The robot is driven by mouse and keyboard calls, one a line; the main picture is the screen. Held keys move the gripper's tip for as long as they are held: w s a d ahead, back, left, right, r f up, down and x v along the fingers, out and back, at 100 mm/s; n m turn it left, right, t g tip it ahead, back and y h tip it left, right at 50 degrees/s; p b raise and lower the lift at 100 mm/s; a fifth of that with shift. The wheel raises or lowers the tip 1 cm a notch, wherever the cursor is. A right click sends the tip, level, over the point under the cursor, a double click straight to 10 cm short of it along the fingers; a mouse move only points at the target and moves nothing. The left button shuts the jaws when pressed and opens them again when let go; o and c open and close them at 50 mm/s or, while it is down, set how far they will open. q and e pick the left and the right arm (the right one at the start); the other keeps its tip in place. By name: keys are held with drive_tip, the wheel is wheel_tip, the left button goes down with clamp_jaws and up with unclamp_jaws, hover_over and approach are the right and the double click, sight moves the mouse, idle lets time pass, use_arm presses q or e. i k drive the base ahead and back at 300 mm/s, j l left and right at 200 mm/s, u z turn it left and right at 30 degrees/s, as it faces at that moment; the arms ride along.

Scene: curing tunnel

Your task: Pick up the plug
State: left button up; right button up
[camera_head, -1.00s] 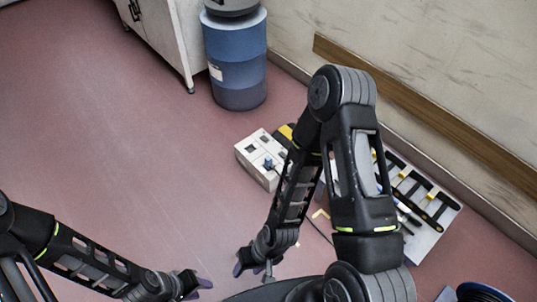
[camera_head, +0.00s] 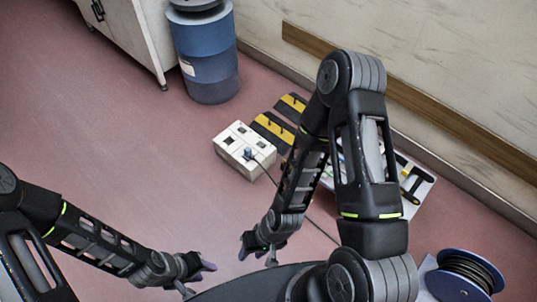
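A small dark blue plug (camera_head: 248,154) sits on top of a white socket box (camera_head: 226,150) on the floor, with a dark cable running from it toward the lower right. My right gripper (camera_head: 256,250) hangs below the box in the picture, well apart from the plug, with nothing seen in it; its fingers look spread. My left gripper (camera_head: 199,276) is at the lower left, farther from the box, also with nothing seen in it; its fingers look spread. The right arm hides part of the floor to the right of the box.
Black-and-yellow striped pieces (camera_head: 274,129) lie beside the box. A white board with black tools (camera_head: 424,186) is partly behind my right arm. A cable reel (camera_head: 465,273) stands at lower right. A blue barrel (camera_head: 207,62) and cabinet (camera_head: 140,36) stand behind. The left floor is clear.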

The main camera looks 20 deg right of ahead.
sight(247, 156)
drive_tip(key=i+z, duration=0.1)
drive_tip(key=z, duration=0.4)
drive_tip(key=j+z, duration=0.15)
drive_tip(key=z, duration=0.35)
drive_tip(key=i+j+z, duration=0.15)
drive_tip(key=z, duration=0.35)
drive_tip(key=j+z, duration=0.1)
drive_tip(key=z, duration=0.35)
drive_tip(key=j+z, duration=0.2)
drive_tip(key=z, duration=0.3)
drive_tip(key=j+z, duration=0.25)
drive_tip(key=j, duration=0.2)
drive_tip(key=k+j+z, duration=0.2)
drive_tip(key=j, duration=0.25)
drive_tip(key=j+z, duration=0.25)
drive_tip(key=j, duration=0.2)
drive_tip(key=k+j+z, duration=0.25)
drive_tip(key=j, duration=0.2)
drive_tip(key=k+j, duration=0.1)
drive_tip(key=j, duration=0.3)
drive_tip(key=k+j, duration=0.1)
drive_tip(key=j, duration=0.3)
